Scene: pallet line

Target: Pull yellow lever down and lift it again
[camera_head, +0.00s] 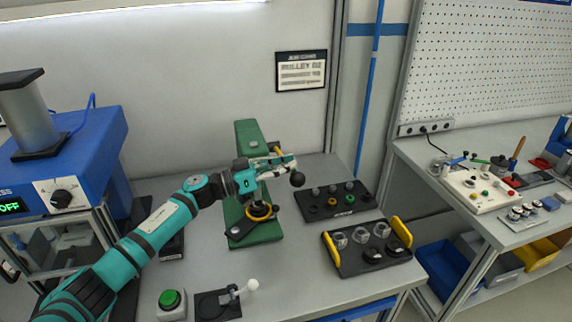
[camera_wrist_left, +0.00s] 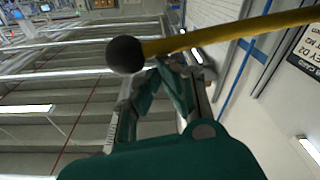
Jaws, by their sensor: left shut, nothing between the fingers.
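The green press (camera_head: 246,137) stands on the grey table, with a yellow ring low on its front. Its yellow lever is mostly hidden behind my gripper in the head view; the black ball knob (camera_head: 297,179) shows just past the fingers. In the left wrist view the yellow lever (camera_wrist_left: 225,31) runs in from the upper right to the black knob (camera_wrist_left: 125,55), across my fingertips. My left gripper (camera_head: 290,162) is shut and empty, close beside the lever near the knob. I cannot tell whether it touches the lever. My right gripper is not in view.
Black trays with knobs (camera_head: 337,214) and clear-domed controls (camera_head: 372,266) lie right of the press. A green button box (camera_head: 171,304) and a white-knobbed joystick (camera_head: 252,285) are at the front. A blue machine (camera_head: 90,140) stands left. Another bench is at right.

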